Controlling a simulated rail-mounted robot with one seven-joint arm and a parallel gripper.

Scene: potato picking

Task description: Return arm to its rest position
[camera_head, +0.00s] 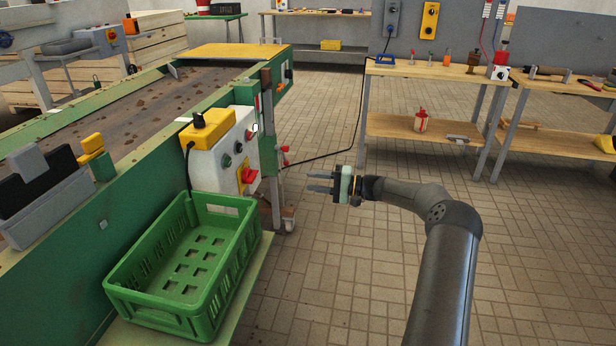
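My gripper (320,182) is at the middle of the view, at the end of my dark grey arm, over the tiled floor. Its two fingers point left and stand apart with nothing visible between them. The arm comes up from the lower right and bends left to the gripper. The gripper is right of the conveyor's control box and clear of it.
A green crate (150,303), seemingly empty, stands at the lower left beside the conveyor (160,190). A white and yellow control box (240,146) is on the conveyor's side. Wooden workbenches (430,76) stand at the back right. The tiled floor around my gripper is free.

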